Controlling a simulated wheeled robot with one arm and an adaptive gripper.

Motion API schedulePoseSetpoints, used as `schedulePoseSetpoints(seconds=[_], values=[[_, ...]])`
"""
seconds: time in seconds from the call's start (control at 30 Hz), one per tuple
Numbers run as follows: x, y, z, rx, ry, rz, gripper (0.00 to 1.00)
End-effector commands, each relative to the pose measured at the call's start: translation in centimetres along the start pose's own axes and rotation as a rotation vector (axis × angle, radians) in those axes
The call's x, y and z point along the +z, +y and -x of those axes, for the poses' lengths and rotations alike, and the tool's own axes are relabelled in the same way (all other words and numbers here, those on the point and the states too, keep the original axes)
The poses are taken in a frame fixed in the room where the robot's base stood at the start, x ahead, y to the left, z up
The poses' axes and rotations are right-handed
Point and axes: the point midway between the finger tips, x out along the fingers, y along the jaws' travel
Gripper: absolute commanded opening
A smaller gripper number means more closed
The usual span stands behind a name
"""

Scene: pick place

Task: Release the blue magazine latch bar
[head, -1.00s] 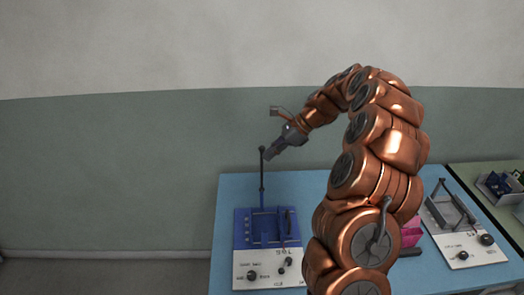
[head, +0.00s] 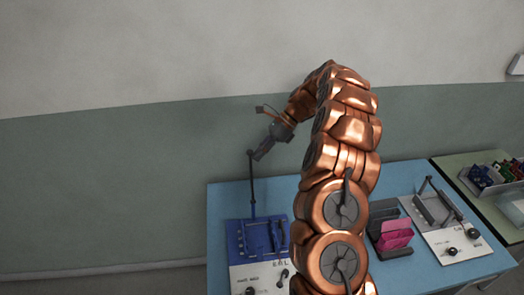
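The blue magazine (head: 235,238) stands on the blue table, left of my arm, with a white front panel (head: 262,272). A thin dark latch bar (head: 252,190) stands nearly upright at its back, with a small knob on top. My gripper (head: 260,155) is at the height of the knob, just right of it, pointing down and left. I cannot tell whether it touches the bar or whether its fingers are open. My arm covers the area right of the blue magazine.
A dark holder with pink pieces (head: 396,235) stands right of my arm. Farther right is a white magazine (head: 445,238) with a slanted dark bar. A second table (head: 450,165) carries a bin of coloured parts (head: 490,175). The wall is behind; the table's back left is clear.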

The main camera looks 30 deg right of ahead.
Motion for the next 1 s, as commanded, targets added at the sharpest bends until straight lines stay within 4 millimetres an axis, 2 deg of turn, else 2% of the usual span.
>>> schedulePoseSetpoints(seconds=[0.67,0.87,1.0], values=[[0.8,-0.1,-0.4,0.015,-0.003,0.002,0.0],[0.7,-0.1,0.4,0.013,-0.004,0.002,0.0],[0.7,-0.1,1.8,0.011,-0.005,0.001,0.0]])
